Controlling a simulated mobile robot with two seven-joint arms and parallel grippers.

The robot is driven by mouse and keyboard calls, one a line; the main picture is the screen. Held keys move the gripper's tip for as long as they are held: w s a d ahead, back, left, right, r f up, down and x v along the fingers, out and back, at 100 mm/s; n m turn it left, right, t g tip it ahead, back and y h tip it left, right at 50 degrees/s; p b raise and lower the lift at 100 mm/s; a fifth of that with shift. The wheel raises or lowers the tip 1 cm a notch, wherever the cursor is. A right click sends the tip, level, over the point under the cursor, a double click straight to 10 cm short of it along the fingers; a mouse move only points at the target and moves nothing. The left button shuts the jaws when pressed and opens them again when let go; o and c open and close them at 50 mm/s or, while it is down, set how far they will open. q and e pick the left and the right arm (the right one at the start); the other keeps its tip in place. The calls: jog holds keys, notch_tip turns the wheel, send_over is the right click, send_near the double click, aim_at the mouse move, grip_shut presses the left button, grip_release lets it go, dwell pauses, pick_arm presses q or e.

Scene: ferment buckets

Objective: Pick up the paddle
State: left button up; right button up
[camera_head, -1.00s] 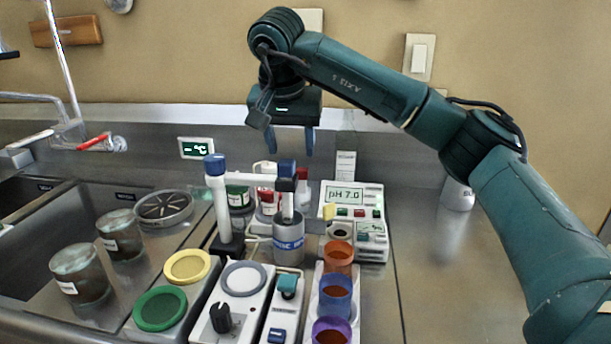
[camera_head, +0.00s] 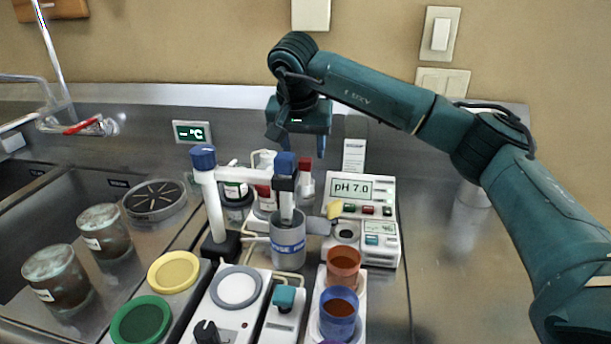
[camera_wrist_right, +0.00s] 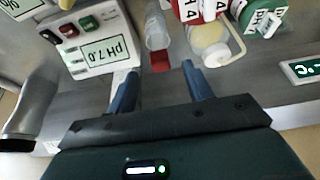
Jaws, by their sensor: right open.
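My right gripper (camera_head: 302,155) hangs fingers-down at the back of the counter, behind a red-capped bottle (camera_head: 305,166). It is open and empty; in the right wrist view its two blue fingers (camera_wrist_right: 161,85) stand apart, with the bottle's red cap (camera_wrist_right: 160,63) showing beyond the gap. I cannot pick out a paddle with certainty. My left gripper is not in view.
A pH meter (camera_head: 361,192) reading 7.0 stands right of the bottles. An orange jar (camera_head: 343,265) and a blue jar (camera_head: 338,312) stand in front. Two cloudy jars (camera_head: 104,231) (camera_head: 58,276) are at left. The steel counter (camera_head: 455,265) at right is mostly clear.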

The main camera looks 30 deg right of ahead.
aim_at(305, 159)
jog(key=shift+w+x, duration=0.2)
jog(key=shift+x, duration=2.5)
jog(key=shift+d+r, duration=0.1)
jog(key=shift+d, duration=0.05)
jog(key=shift+c, duration=0.4)
jog(key=c, duration=1)
